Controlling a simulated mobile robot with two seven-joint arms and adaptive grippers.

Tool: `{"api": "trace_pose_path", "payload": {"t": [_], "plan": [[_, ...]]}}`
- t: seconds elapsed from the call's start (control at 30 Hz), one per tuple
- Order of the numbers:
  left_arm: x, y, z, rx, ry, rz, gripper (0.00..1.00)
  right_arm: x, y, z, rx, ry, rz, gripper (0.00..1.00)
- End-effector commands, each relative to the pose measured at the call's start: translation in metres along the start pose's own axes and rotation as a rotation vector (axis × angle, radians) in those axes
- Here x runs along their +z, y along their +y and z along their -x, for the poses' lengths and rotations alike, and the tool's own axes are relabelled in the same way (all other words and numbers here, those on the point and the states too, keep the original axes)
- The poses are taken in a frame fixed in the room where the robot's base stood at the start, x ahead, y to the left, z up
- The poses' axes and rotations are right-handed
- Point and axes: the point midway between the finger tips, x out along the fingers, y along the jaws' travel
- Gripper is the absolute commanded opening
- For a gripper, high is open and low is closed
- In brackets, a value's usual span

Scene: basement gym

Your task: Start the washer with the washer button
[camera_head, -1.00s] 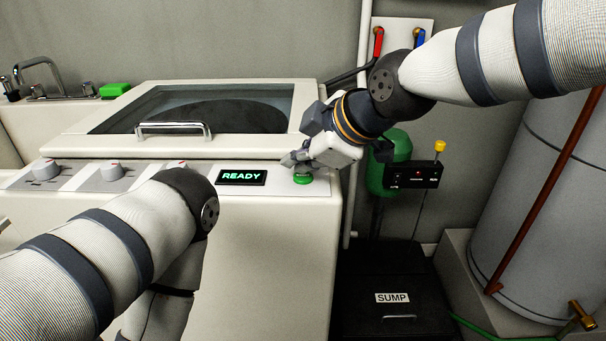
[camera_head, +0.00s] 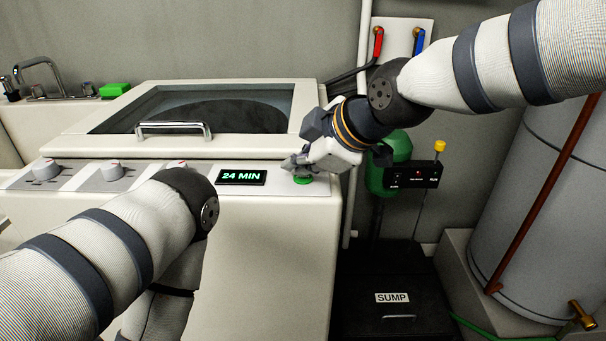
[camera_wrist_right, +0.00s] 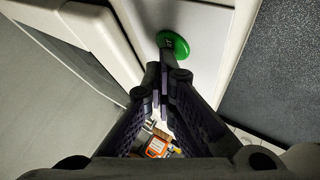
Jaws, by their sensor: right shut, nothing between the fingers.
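The white washer (camera_head: 265,240) stands in front of me with its glass lid (camera_head: 200,108) closed. Its display (camera_head: 241,177) reads "24 MIN" in green. The round green washer button (camera_head: 304,181) is at the right end of the control panel. My right gripper (camera_head: 292,163) is shut and empty, its fingertips right at the button. In the right wrist view the button (camera_wrist_right: 174,43) lies just beyond the closed fingertips (camera_wrist_right: 163,72); I cannot tell whether they touch. My left arm crosses the lower left of the head view; its gripper is out of frame.
Several knobs (camera_head: 112,173) line the panel to the left. A black box marked "SUMP" (camera_head: 392,297), a green tank (camera_head: 397,150) and a large grey cylinder (camera_head: 535,200) stand at the right. A faucet (camera_head: 40,72) and green sponge (camera_head: 115,90) are at the back left.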

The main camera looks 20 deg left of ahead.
Motion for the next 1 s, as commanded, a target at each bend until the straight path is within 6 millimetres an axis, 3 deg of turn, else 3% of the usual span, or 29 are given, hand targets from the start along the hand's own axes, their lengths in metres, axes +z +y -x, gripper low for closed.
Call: {"api": "trace_pose_path", "payload": {"t": [0.8, 1.0], "plan": [[-0.004, 0.0, 0.007, 0.001, 0.02, 0.0, 0.0, -0.008, 0.008, 0.012, -0.001, -0.001, -0.001, 0.0], [-0.008, 0.0, 0.014, 0.002, 0.04, 0.0, 0.0, -0.019, 0.019, 0.026, 0.003, 0.0, 0.001, 0.0]]}}
